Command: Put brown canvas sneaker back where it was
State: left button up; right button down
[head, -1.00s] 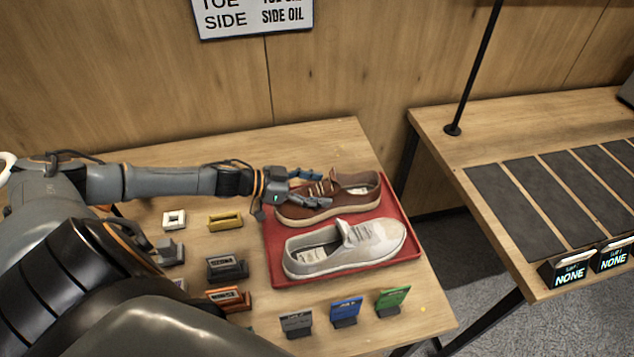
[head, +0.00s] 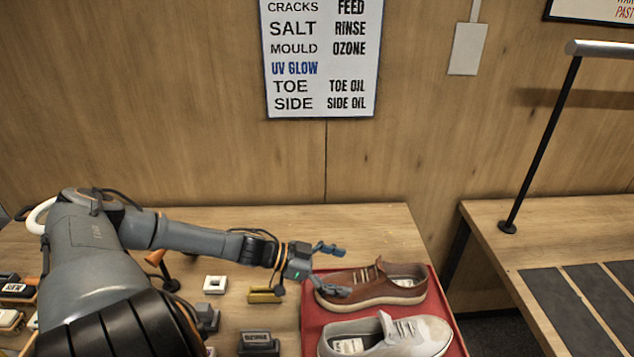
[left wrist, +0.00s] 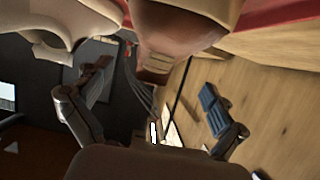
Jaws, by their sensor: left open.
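The brown canvas sneaker (head: 385,287) sits on the far part of the red tray (head: 436,300), its toe to the left. A grey-white sneaker (head: 390,336) lies beside it on the near side. My left gripper (head: 338,270) is open at the brown sneaker's toe end, with its fingers apart and nothing held between them. In the left wrist view the brown sneaker (left wrist: 170,35) shows beyond the open left gripper (left wrist: 152,100). My right gripper is not in view.
A yellow block (head: 264,296), a white block (head: 215,284) and a dark block (head: 258,341) stand on the table left of the tray. A second table with dark mats (head: 565,300) stands to the right. A sign (head: 320,55) hangs on the wall.

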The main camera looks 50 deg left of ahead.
pick_arm(q)
jog(key=v, duration=0.5)
jog(key=shift+s, duration=0.3)
jog(key=shift+s+a+r, duration=0.4)
jog(key=shift+a, duration=0.15)
